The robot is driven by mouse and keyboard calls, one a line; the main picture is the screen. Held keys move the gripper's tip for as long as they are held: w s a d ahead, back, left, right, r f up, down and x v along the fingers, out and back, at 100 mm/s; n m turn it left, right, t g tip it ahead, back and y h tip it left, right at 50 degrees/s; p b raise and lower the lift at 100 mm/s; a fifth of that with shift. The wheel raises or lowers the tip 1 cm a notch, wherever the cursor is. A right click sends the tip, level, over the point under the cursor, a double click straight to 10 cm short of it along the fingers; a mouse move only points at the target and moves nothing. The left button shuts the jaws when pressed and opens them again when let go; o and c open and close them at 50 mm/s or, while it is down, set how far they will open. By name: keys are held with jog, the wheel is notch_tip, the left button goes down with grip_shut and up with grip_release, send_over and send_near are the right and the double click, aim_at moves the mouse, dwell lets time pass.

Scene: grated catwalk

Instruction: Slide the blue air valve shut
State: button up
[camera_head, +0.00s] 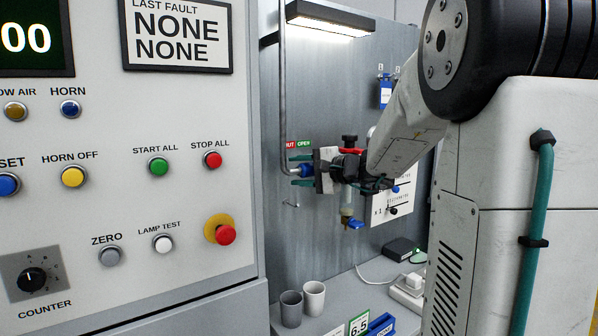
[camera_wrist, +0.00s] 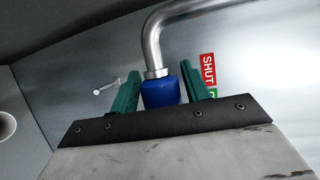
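The blue air valve (camera_head: 305,170) is a short blue sleeve on a grey pipe against the metal back panel. It also shows in the wrist view (camera_wrist: 160,92), just below the pipe's collar. My gripper (camera_head: 301,170) reaches in from the right, with its teal fingers on either side of the sleeve. In the wrist view my gripper (camera_wrist: 162,90) looks open around the sleeve, with narrow gaps beside it. A red SHUT label (camera_head: 290,145) and a green OPEN label (camera_head: 304,144) sit above the valve; the sleeve is below the OPEN label. My wrist hides the line to the right.
A control cabinet (camera_head: 190,120) with buttons fills the left. A regulator with a black knob (camera_head: 349,141) and clear bowl (camera_head: 347,201) is close behind my wrist. Two cups (camera_head: 314,298) stand on the shelf below. A lamp (camera_head: 331,19) hangs above.

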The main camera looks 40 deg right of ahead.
aim_at(312, 170)
jog(key=shift+o, duration=0.4)
jog(key=shift+s+d, duration=0.1)
jog(key=shift+s+d+r, duration=0.1)
jog(key=shift+s+d, duration=0.1)
jog(key=shift+s, duration=0.15)
jog(key=v, duration=0.6)
jog(key=shift+s+r, duration=0.1)
jog(key=shift+s, duration=0.3)
